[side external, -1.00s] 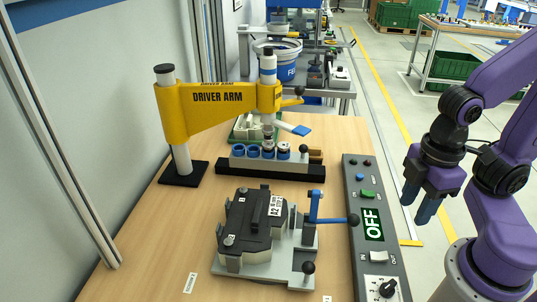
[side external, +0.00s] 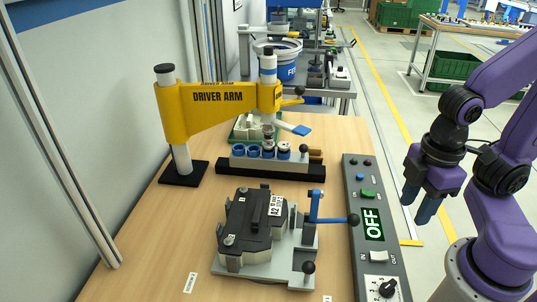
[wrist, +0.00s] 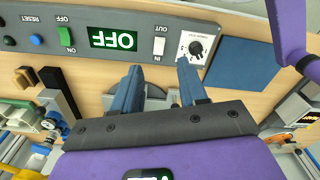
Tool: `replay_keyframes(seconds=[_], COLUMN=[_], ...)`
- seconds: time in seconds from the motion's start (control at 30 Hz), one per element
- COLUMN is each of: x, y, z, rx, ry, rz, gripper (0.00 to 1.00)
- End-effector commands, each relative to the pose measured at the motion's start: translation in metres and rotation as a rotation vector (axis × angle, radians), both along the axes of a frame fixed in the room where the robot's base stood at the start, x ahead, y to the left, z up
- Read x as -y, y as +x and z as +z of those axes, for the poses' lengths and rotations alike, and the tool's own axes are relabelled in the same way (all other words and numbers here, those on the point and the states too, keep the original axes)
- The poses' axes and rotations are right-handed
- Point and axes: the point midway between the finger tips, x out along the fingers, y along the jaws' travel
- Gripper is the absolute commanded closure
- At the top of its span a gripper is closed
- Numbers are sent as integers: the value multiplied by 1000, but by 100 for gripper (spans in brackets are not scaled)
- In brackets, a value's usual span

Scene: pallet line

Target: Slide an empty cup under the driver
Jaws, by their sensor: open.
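The driver is a white and dark column (side external: 268,78) on the end of the yellow driver arm (side external: 215,108), in the side view. Beneath it is a grey rack on a black rail (side external: 230,168) with blue-rimmed cups (side external: 253,151) in a row. The cups at the left look empty; the cup at the right (side external: 284,150) seems to hold something pale. The cup directly beneath the driver is partly hidden by the driver's lower end. My gripper (side external: 418,208) is open and empty, right of the control panel and well away from the cups. Its blue fingers (wrist: 157,88) show apart in the wrist view.
The control panel (side external: 374,225) reads OFF and has an IN/OUT switch (side external: 379,257) and a knob. A fixture holds a dark block (side external: 250,222) beside a blue lever (side external: 316,205) with a black knob. Bare table lies left of the fixture.

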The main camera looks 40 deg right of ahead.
Motion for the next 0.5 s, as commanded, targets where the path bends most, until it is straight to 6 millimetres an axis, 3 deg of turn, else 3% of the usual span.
replay_keyframes(seconds=[0.27,0.37,0.5], x=[-6,-15,-25], y=[13,36,80], z=[5,13,26], rx=[-2,-4,-10], ry=[7,21,44], rz=[-93,-241,-518], gripper=[61,61,61])
